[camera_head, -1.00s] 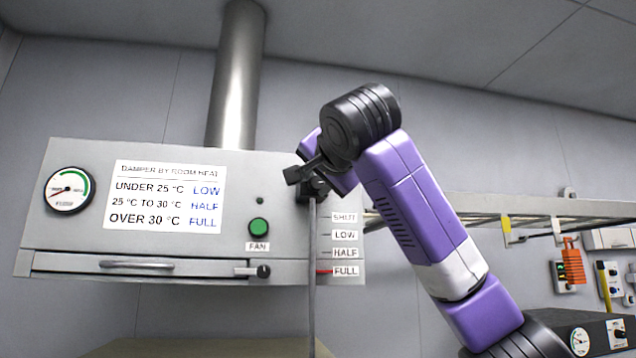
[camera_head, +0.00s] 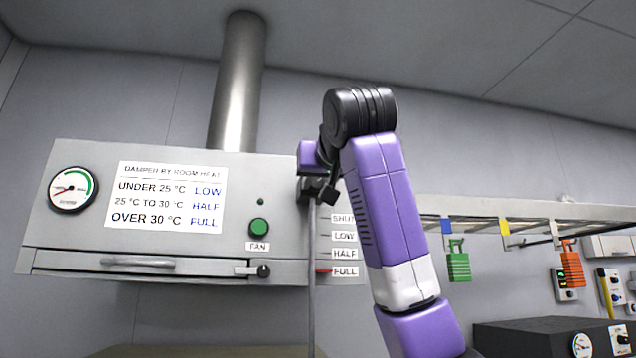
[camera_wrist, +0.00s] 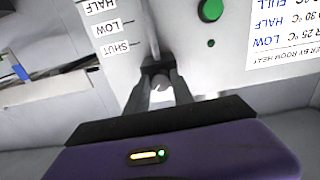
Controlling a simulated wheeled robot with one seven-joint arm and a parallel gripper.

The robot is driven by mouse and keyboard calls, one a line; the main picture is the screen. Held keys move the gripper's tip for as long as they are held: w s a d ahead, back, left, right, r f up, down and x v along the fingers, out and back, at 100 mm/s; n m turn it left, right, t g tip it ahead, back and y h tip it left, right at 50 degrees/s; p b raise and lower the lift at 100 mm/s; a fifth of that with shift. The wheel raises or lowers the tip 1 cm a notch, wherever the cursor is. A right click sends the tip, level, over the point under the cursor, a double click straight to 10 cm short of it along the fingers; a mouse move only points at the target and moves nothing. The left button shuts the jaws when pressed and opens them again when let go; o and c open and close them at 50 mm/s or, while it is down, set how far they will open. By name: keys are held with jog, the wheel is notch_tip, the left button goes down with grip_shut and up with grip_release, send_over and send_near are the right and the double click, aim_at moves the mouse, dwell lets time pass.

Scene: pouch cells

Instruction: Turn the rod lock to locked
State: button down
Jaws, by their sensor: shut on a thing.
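A thin grey rod (camera_head: 312,270) runs down the right side of the grey damper panel, left of the SHUT, LOW, HALF and FULL labels. The rod lock (camera_wrist: 158,67) is a small dark fitting at the rod's top, with a pale rounded knob between my fingers. My gripper (camera_wrist: 162,86) is shut on it in the wrist view. In the head view my gripper (camera_head: 318,188) and wrist largely cover the lock, so its exact angle is unclear.
The panel carries a gauge (camera_head: 73,189), a green FAN button (camera_head: 259,227) and a black knob (camera_head: 263,271). A rail (camera_head: 480,230) to the right holds a green padlock (camera_head: 458,264) and an orange one (camera_head: 572,266). A dark box (camera_head: 545,335) stands lower right.

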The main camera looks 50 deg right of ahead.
jog(key=n, duration=0.4)
jog(key=shift+n, duration=2.3)
jog(key=c, duration=1.1)
grip_release()
jog(key=b+v, duration=0.3)
jog(key=v, duration=0.5)
